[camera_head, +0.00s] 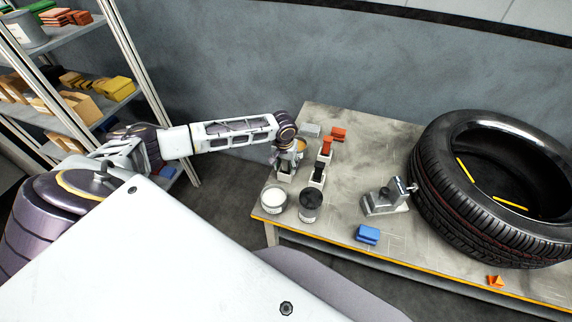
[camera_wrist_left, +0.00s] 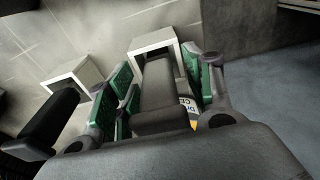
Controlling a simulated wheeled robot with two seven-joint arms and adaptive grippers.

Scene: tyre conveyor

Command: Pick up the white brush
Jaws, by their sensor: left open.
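My left gripper (camera_head: 289,162) reaches over the near-left part of the table. In the left wrist view its green-padded fingers (camera_wrist_left: 157,92) are open, on both sides of a greyish upright handle (camera_wrist_left: 160,80). This handle stands in a white box-like holder (camera_wrist_left: 150,40), and I take it to be the white brush. Whether the pads touch it cannot be told. In the head view the gripper hides most of this brush. A second, dark handle (camera_wrist_left: 55,125) stands in another white holder (camera_wrist_left: 75,75) to the left. My right gripper is not in view.
On the table (camera_head: 345,185), a red-topped brush (camera_head: 326,146) stands close right of the gripper. A white-topped can (camera_head: 273,199) and a dark can (camera_head: 311,206) stand in front. A metal fixture (camera_head: 386,197), blue block (camera_head: 367,234) and large tyre (camera_head: 440,190) lie farther right.

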